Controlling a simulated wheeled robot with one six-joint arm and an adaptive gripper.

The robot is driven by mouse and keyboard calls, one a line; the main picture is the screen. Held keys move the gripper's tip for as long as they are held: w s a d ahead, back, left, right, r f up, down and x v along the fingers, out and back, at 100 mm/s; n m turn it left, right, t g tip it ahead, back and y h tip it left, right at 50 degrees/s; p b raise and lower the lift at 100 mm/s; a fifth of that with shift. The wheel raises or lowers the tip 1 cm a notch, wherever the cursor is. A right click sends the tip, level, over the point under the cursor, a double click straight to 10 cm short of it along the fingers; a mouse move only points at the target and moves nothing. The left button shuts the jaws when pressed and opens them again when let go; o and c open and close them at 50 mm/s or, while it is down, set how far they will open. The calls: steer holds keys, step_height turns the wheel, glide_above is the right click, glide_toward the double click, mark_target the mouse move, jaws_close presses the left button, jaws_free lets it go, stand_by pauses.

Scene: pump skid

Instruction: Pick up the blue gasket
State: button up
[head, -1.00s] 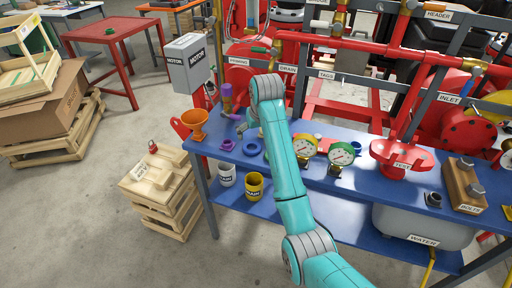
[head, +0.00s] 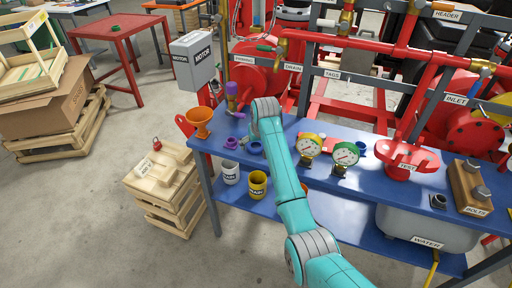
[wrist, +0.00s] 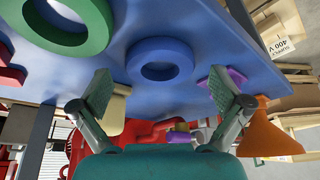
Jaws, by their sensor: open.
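The blue gasket (wrist: 161,43) is a thick ring lying on the blue tabletop, upper middle in the wrist view. In the head view it shows as a small blue ring (head: 256,152) just left of my arm. My gripper (wrist: 160,82) is open and empty. Its two fingers are spread wide on either side below the gasket in the wrist view, with the gasket's lower edge near the gap between them. I see no contact. In the head view my gripper is mostly hidden by my arm.
A green ring (wrist: 96,32) lies left of the gasket in the wrist view. A purple part (wrist: 236,77) and an orange funnel (wrist: 268,135) are to its right. Gauges (head: 308,147) stand right of my arm. A purple-topped upright part (head: 231,98) stands behind.

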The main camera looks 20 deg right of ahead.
steer(key=c, duration=1.2)
